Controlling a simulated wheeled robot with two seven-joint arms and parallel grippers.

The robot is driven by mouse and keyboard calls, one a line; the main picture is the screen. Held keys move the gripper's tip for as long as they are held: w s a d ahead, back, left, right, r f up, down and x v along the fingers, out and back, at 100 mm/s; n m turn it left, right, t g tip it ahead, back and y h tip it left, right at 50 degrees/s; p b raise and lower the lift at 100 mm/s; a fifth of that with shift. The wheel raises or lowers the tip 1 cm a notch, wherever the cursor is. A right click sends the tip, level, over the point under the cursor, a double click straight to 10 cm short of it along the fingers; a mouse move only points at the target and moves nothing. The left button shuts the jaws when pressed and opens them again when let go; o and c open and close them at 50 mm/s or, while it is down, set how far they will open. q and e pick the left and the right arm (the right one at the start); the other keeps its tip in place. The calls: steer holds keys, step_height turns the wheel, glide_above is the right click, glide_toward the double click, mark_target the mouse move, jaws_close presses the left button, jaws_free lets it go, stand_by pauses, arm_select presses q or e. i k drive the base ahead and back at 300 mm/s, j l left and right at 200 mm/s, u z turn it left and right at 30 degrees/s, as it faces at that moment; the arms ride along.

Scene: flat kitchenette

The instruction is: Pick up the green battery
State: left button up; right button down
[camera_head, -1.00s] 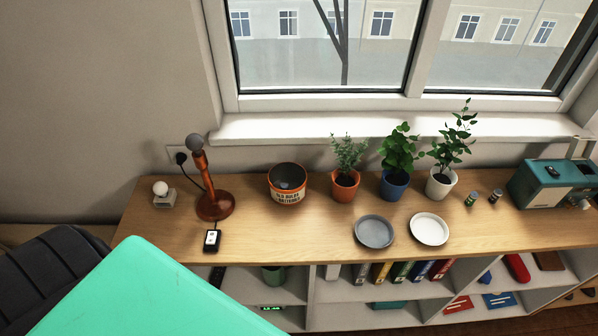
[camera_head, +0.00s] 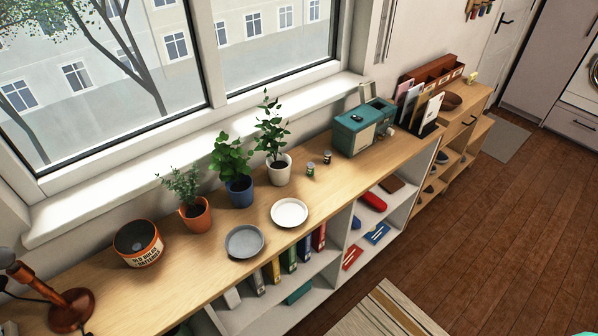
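A small battery with a green band (camera_head: 310,169) stands upright on the wooden sideboard top, right of the white-potted plant. A second small battery, dark with a reddish-brown look (camera_head: 327,157), stands just to its right, close to the teal box-shaped appliance.
The sideboard (camera_head: 205,281) also bears a tin (camera_head: 138,252), several potted plants, a grey plate (camera_head: 244,242), a white plate (camera_head: 289,212) and the teal appliance (camera_head: 363,134). The plants stand left of the batteries. Wooden floor (camera_head: 440,240) lies open at right.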

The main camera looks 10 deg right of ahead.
mark_target(310, 168)
steer(key=i+l, duration=0.15)
steer(key=l, duration=0.15)
steer(key=i+l+u, duration=0.15)
steer(key=l, duration=0.15)
steer(key=i+l, duration=0.1)
steer(key=l, duration=0.25)
steer(key=i+l+u, duration=0.1)
steer(key=l, duration=0.2)
steer(key=i+l+u, duration=0.1)
steer(key=l, duration=0.25)
